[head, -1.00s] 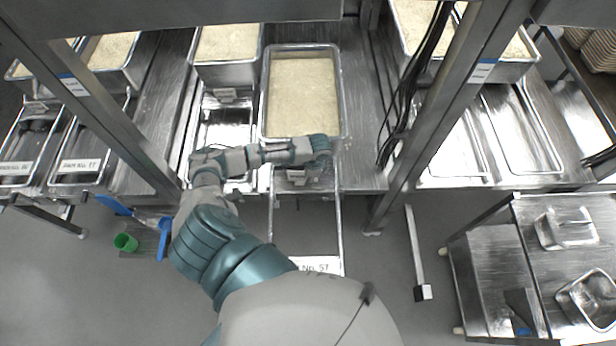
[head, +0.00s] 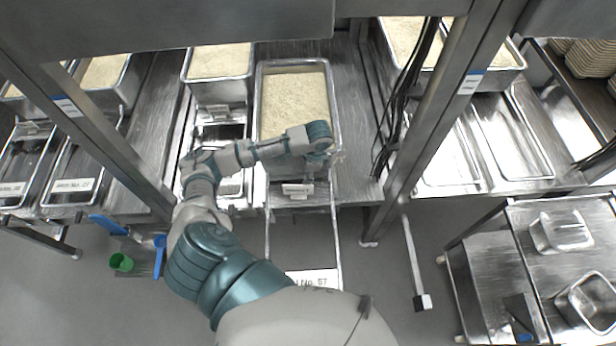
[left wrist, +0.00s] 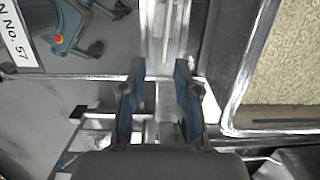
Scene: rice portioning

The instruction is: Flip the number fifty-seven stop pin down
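The rails marked number 57 carry a white label (head: 312,279) at their near end, below the middle rice pan (head: 262,90). The label also shows in the left wrist view (left wrist: 17,42). My left gripper (left wrist: 158,78) is open, its two blue-padded fingers apart on either side of a narrow metal part below the pan's edge. In the head view, my wrist mostly hides it near the pan's front right corner. I cannot clearly make out the stop pin or tell whether it is up or down. My right gripper is not in view.
A steel post (head: 425,125) with black cables stands right of the pan, another post (head: 110,140) to the left. Neighbouring pans and rails flank the bay. A cart (head: 490,270) with small pans stands at lower right.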

